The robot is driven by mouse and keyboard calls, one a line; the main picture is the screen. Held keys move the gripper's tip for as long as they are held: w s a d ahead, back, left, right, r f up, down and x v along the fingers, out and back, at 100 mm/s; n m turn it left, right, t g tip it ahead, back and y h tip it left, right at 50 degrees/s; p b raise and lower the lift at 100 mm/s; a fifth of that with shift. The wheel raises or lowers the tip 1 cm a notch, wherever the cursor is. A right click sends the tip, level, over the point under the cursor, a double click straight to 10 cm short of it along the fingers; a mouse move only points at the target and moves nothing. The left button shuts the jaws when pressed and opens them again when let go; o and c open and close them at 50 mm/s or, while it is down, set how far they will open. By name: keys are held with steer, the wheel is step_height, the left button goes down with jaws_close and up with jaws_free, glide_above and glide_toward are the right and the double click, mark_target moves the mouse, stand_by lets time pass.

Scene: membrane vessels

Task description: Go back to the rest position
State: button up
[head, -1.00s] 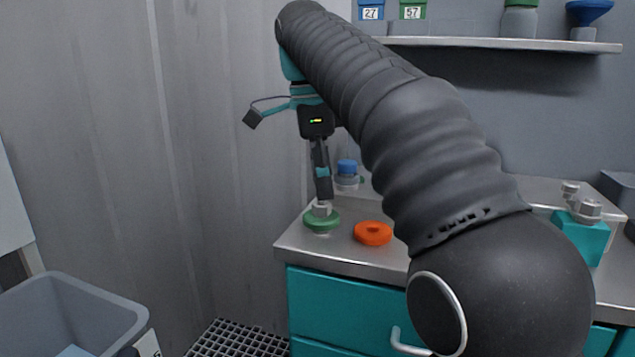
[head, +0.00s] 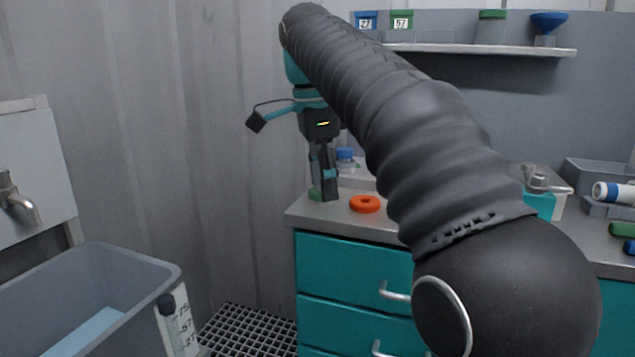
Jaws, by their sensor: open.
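My gripper (head: 323,196) points down over the left end of the steel counter (head: 375,229), with its fingers apart. An orange ring (head: 365,204) lies flat on the counter just right of my gripper. A blue-capped vessel (head: 345,160) stands behind it. My arm crosses the view and hides the middle of the counter.
Teal drawers (head: 350,267) with bar handles front the counter. A grey basin (head: 150,264) and a tap (head: 20,205) are at left, beside a floor grating (head: 250,330). A shelf (head: 480,50) with labelled containers hangs behind. A teal block (head: 540,205) and a white-and-blue cylinder (head: 612,192) are at right.

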step_height(320, 180, down, 12)
steer(key=w+r+n+t+y, duration=0.1)
steer(key=n+t, duration=0.1)
steer(key=n, duration=1)
steer(key=s+d+f+n+t, duration=0.1)
steer(key=s+d+f, duration=0.5)
steer(key=s, duration=0.5)
steer(key=s+d+f+n+t, duration=0.2)
steer(key=s+d+f, duration=0.5)
steer(key=s, duration=0.4)
steer(key=shift+s+d+f, duration=0.2)
steer(key=shift+d+f, duration=0.1)
steer(key=shift+d, duration=0.6)
